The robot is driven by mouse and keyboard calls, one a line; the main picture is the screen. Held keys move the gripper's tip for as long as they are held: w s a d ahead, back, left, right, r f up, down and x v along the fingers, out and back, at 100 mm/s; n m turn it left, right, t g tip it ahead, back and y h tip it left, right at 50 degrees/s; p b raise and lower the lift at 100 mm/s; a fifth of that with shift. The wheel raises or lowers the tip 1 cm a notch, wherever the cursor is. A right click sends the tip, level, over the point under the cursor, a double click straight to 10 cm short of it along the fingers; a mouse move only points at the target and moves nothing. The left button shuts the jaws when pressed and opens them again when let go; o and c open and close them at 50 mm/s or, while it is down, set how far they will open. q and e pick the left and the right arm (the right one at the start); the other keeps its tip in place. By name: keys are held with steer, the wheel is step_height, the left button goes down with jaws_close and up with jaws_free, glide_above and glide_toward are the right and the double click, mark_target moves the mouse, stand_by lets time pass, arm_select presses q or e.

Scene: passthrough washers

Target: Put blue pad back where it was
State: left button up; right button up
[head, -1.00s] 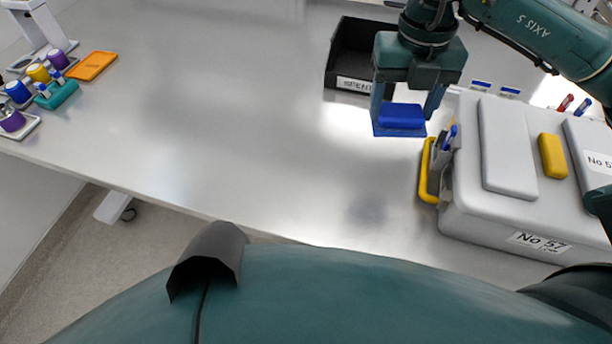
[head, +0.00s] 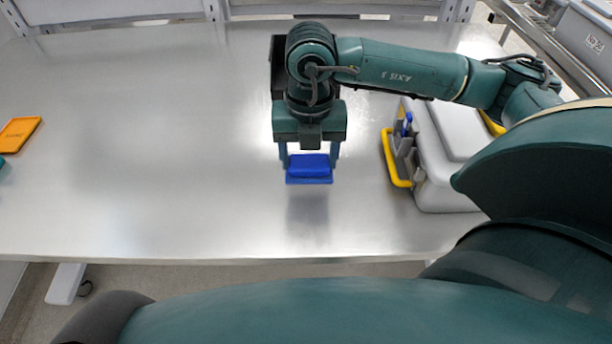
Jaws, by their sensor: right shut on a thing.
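The blue pad (head: 309,168) is a small flat block, brighter blue on top with a darker blue base. My right gripper (head: 309,163) points down and is shut on it, one finger at each side. The pad hangs above the bare metal table, with a soft shadow below it. My left gripper is not in view. No marked spot for the pad shows on the table around it.
A grey case (head: 440,170) with a yellow handle (head: 391,160) stands to the right. A black bin (head: 277,62) is mostly hidden behind my right arm. An orange tray (head: 18,133) lies at the far left. The metal table (head: 160,150) is clear between.

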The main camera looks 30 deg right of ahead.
mark_target(309, 176)
steer(key=shift+f, duration=2.75)
steer(key=shift+f, duration=0.25)
steer(key=o, duration=1)
steer(key=shift+r, duration=0.15)
steer(key=shift+c, duration=0.2)
step_height(309, 176, up, 12)
steer(key=shift+r+b, duration=0.2)
steer(key=shift+b, duration=0.3)
steer(key=shift+f, duration=0.1)
